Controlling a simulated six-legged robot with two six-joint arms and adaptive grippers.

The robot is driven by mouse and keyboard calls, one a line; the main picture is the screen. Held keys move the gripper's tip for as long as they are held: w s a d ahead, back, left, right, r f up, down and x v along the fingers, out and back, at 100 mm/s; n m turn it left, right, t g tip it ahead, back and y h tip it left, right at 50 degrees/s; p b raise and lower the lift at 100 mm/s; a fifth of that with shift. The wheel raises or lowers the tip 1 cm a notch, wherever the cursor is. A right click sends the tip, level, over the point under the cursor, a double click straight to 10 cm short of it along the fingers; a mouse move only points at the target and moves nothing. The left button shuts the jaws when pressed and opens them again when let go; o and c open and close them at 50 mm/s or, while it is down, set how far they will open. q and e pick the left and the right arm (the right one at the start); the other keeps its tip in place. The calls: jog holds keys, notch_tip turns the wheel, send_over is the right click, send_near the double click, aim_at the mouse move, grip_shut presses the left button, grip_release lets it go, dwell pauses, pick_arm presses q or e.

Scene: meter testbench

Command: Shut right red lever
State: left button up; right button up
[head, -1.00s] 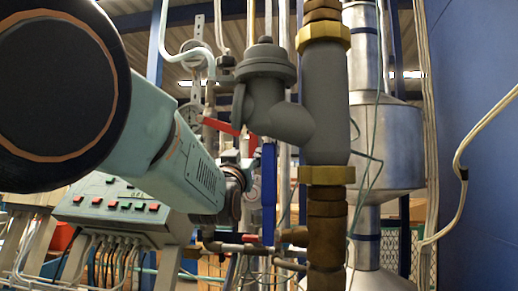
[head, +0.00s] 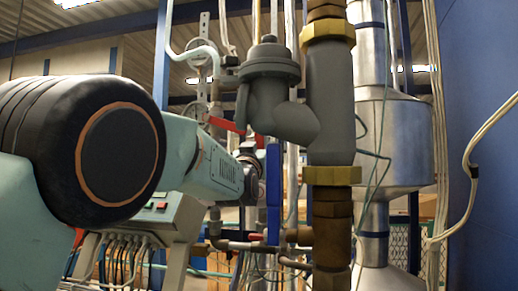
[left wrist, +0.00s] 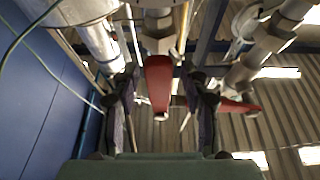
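A red lever (left wrist: 158,85) stands in the middle of the left wrist view, between the two fingers of my left gripper (left wrist: 163,78). Gaps show on both sides of it, so the fingers are open and not closed on it. A second red lever (left wrist: 238,107) is to the right, outside the fingers. In the head view a red lever (head: 224,124) shows beside the grey valve body, above the end of my left arm. The left gripper (head: 252,172) is mostly hidden there behind the arm and a blue lever. My right gripper is not in view.
The blue lever (head: 273,190) hangs upright just right of the arm's end. A grey valve (head: 268,85) and thick vertical pipe (head: 330,105) stand close by. A control box (head: 165,215) with cables is lower left. A blue wall (head: 480,190) closes the right side.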

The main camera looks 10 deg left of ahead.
pick_arm(q)
jog(key=shift+s+a+r, duration=0.1)
jog(key=shift+s, duration=0.05)
jog(key=c, duration=0.3)
jog(key=shift+d, duration=0.25)
jog(key=c, duration=0.3)
jog(key=shift+a, duration=0.1)
grip_shut()
